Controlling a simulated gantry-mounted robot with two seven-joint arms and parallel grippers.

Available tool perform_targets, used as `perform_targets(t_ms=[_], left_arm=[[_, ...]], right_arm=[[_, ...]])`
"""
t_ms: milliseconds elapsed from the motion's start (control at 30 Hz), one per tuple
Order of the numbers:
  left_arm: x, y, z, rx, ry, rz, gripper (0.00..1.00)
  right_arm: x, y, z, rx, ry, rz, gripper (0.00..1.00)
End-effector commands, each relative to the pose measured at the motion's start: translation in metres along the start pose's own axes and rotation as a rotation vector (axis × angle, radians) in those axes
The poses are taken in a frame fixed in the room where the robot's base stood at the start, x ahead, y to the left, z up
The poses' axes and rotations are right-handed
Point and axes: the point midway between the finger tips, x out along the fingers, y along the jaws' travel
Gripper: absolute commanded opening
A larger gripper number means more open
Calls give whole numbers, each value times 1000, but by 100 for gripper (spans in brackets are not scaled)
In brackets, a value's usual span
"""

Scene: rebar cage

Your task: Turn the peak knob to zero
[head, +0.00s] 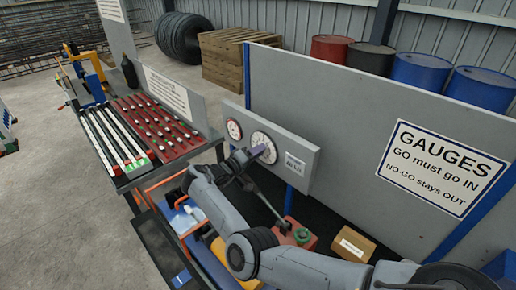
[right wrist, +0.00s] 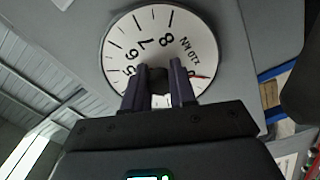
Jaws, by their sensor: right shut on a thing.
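A round white dial (head: 262,139) with black numbers is mounted on a grey panel (head: 299,146). In the right wrist view the dial (right wrist: 150,22) fills the top middle, with numbers such as 6, 7 and 8 readable. A dark knob (right wrist: 159,82) sits at its centre. My right gripper (right wrist: 158,76) is shut on the knob, one purple finger on each side. A thin red mark (right wrist: 201,77) shows just right of the fingers. The fingers hide the lower dial. In the head view my right gripper (head: 257,151) is at the dial face. My left gripper is not in view.
A smaller red-rimmed gauge (head: 234,129) is left of the dial, and a white label (head: 295,164) right of it. A red box (head: 297,234) and a cardboard box (head: 353,245) lie below the panel. A rack of red bars (head: 160,128) stands left.

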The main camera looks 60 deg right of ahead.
Motion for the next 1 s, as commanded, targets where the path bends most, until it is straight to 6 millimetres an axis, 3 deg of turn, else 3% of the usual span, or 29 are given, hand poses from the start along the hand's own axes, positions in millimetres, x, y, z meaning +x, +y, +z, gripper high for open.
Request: perform_targets(t_ms=[600, 1000], left_arm=[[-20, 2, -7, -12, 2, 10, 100], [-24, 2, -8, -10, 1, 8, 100]], right_arm=[[0, 2, -2, -582, 1, 2, 0], [0, 1, -1, -861, 0, 0, 0]])
